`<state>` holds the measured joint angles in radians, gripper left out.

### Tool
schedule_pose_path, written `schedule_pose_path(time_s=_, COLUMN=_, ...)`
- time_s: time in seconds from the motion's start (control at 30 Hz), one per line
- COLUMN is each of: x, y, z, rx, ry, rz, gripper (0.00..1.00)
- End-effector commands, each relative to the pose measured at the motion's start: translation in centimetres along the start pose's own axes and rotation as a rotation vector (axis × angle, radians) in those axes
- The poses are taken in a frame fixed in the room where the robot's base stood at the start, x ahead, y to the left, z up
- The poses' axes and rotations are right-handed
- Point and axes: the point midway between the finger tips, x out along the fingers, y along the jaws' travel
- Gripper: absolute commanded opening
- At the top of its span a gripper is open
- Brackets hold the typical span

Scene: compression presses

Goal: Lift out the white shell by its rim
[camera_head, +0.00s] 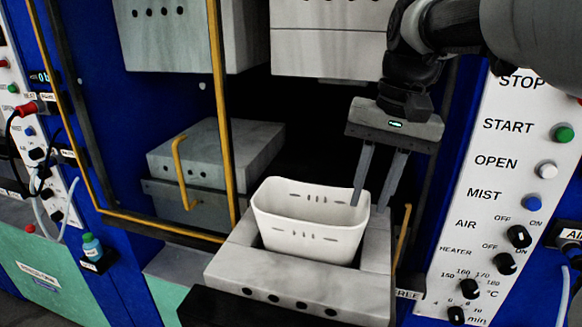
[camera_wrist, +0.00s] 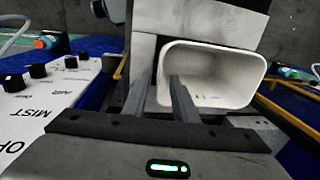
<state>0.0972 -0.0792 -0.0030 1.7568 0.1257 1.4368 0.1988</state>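The white shell (camera_head: 305,238) is an open, tub-like box with small slots in its walls. It sits upright in the grey lower mould block (camera_head: 285,283) of the press. In the wrist view the shell (camera_wrist: 225,75) opens toward the camera. My gripper (camera_head: 369,204) is open at the shell's right-hand rim in the head view. One finger reaches over the inside of the rim and the other is outside it, with a gap between them. The wrist view also shows my gripper (camera_wrist: 160,76) with its fingers apart, on either side of the rim. Contact cannot be told.
The upper mould block (camera_head: 328,40) hangs above, with an open gap below. A yellow guard frame (camera_head: 220,120) stands left of the shell. A white control panel (camera_head: 510,190) stands close on the right. A second press block (camera_head: 215,158) is behind left, and a teal bottle (camera_head: 91,247) further left.

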Motion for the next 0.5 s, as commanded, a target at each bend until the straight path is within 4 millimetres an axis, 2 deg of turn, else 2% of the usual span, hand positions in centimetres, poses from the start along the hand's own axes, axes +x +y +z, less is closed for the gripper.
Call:
schedule_pose_path(time_s=0.23, x=3.7, y=0.2, z=0.3, rx=0.0, ry=-0.003, rz=0.0, gripper=0.26)
schedule_pose_path(time_s=0.33, x=4.5, y=0.2, z=0.3, rx=0.0, ry=-0.002, rz=0.0, gripper=0.26)
schedule_pose_path(time_s=0.5, x=4.7, y=0.2, z=0.3, rx=0.0, ry=-0.001, rz=0.0, gripper=0.26)
